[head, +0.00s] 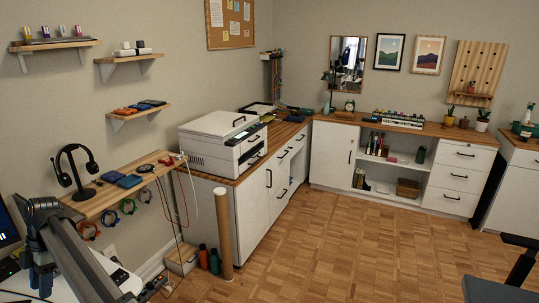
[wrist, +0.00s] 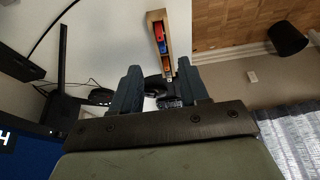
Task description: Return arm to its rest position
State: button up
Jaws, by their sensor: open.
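My gripper (wrist: 158,85) shows in the wrist view with its two dark fingers spread apart. No object is held between them. Beyond the fingertips are dark items and a white desk surface, at a distance that I cannot judge. My grey arm (head: 85,262) reaches across the lower left of the head view, over the white desk. The fingers cannot be made out clearly in the head view.
A wooden tray (wrist: 155,22) with coloured items lies beyond the fingers. A monitor (wrist: 28,150) is at lower left in the wrist view. In the head view, a wooden shelf (head: 112,190) with a headset (head: 75,172) stands beside my arm. The parquet floor (head: 330,245) is largely clear.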

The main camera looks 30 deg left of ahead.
jog(key=w+d+f+m, duration=0.8)
jog(key=w+d+f, duration=1)
jog(key=w+f, duration=0.4)
jog(key=w+d+f+m, duration=0.35)
jog(key=d+f, duration=0.25)
jog(key=d, duration=0.4)
jog(key=w+d+f+m, duration=0.3)
jog(key=w+d+f, duration=0.15)
jog(key=d, duration=0.55)
jog(key=w+d+f+m, duration=0.3)
jog(key=w+d+f, duration=0.1)
jog(key=d+f, duration=0.4)
jog(key=s+d+f+m, duration=0.2)
jog(key=d+f+m, duration=0.1)
jog(key=d, duration=0.7)
jog(key=s+d+f+m+h, duration=0.1)
jog(key=s+d+f+m, duration=0.15)
jog(key=d, duration=0.75)
jog(key=s+d+f+m, duration=0.2)
jog(key=d+f+m, duration=0.15)
jog(key=d, duration=0.65)
jog(key=s+d+f+m+g, duration=0.2)
jog(key=s+d+m, duration=0.7)
jog(key=s+d, duration=0.8)
jog(key=shift+s+d+f+y, duration=0.2)
jog(key=shift+s+y, duration=0.2)
jog(key=shift+s, duration=0.35)
